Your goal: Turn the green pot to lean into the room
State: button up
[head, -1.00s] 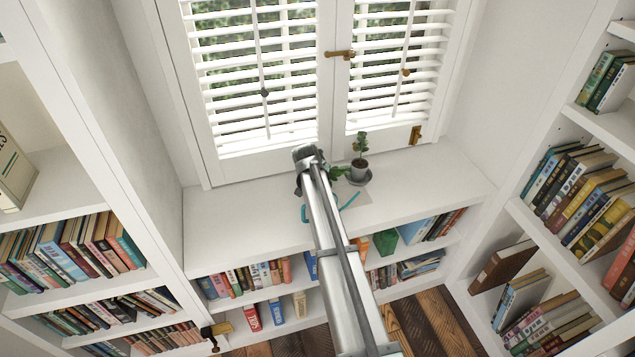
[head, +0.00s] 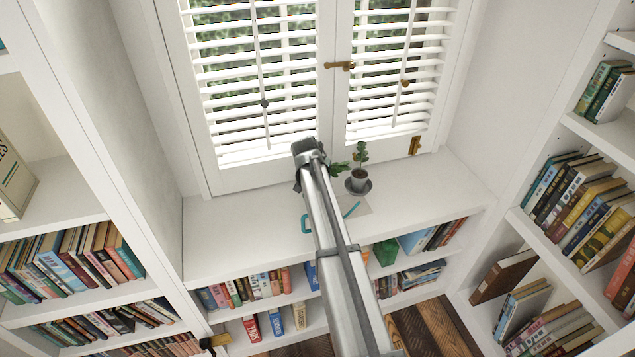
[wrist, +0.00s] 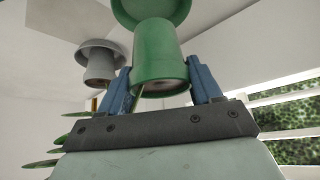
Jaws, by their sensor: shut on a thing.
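The green pot (wrist: 155,55) shows in the wrist view between the two blue fingers of my gripper (wrist: 165,82), which is shut on it. The pot appears inverted in this view, with its rim and brown soil toward the gripper's base and a green saucer (wrist: 150,12) at its far end. In the head view the pot and the fingertips are hidden behind my arm. Only some green leaves (head: 340,168) show just right of the arm's end. I cannot tell the pot's lean.
A grey pot (head: 358,180) with a small plant stands in a dark saucer close to the right, also in the wrist view (wrist: 100,65). A teal curved thing (head: 352,210) lies on the white ledge (head: 235,225). Shuttered windows (head: 260,80) are behind; the ledge's left is clear.

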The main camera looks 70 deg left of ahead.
notch_tip(320, 180, up, 7)
dwell(0.8)
jog(key=shift+r, duration=0.1)
notch_tip(320, 180, down, 9)
jog(key=shift+f+m+t+h, duration=0.15)
jog(key=shift+m+t+h, duration=0.3)
jog(key=shift+m, duration=0.65)
jog(key=shift+f, duration=1.55)
jog(key=o, duration=1.5)
